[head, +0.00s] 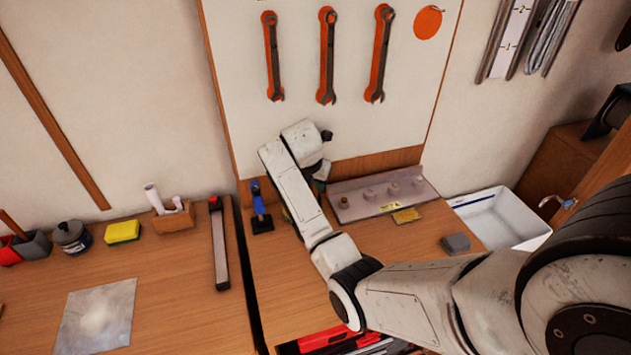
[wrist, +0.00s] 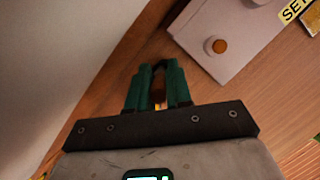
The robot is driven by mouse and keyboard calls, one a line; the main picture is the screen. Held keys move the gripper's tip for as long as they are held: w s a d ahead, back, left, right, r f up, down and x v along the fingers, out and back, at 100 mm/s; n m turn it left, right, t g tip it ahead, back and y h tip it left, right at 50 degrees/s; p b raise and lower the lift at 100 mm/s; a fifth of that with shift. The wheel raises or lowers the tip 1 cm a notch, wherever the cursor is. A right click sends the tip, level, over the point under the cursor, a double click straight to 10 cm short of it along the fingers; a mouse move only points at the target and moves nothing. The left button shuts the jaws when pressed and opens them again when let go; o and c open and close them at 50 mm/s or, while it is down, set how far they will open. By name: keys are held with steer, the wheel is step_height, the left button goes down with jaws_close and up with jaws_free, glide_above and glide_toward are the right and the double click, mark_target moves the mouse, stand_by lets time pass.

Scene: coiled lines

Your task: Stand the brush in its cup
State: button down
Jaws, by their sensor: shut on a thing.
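In the wrist view, my gripper (wrist: 157,78) has its two green fingers close together around a narrow brown thing with a dark end. It seems to be the brush (wrist: 157,92), but most of it is hidden between the fingers. In the head view, my gripper is mostly hidden behind my white arm near the back board, with a little green showing. No cup for the brush can be told for sure. A dark round pot (head: 72,236) stands at the left back of the bench.
A grey plate with knobs (head: 385,193) lies right of my gripper, also in the wrist view (wrist: 228,40). A blue-handled tool (head: 260,208) stands to its left. A wooden block with white rolls (head: 172,216), a yellow sponge (head: 123,232) and a white bin (head: 500,217) stand around.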

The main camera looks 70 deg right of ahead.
steer(key=shift+f, duration=0.3)
steer(key=c, duration=1)
jaws_free()
steer(key=shift+c, duration=0.2)
steer(key=shift+r, duration=0.15)
steer(key=shift+r, duration=0.3)
steer(key=v, duration=1.2)
steer(key=shift+r, duration=0.2)
steer(key=shift+s, duration=0.15)
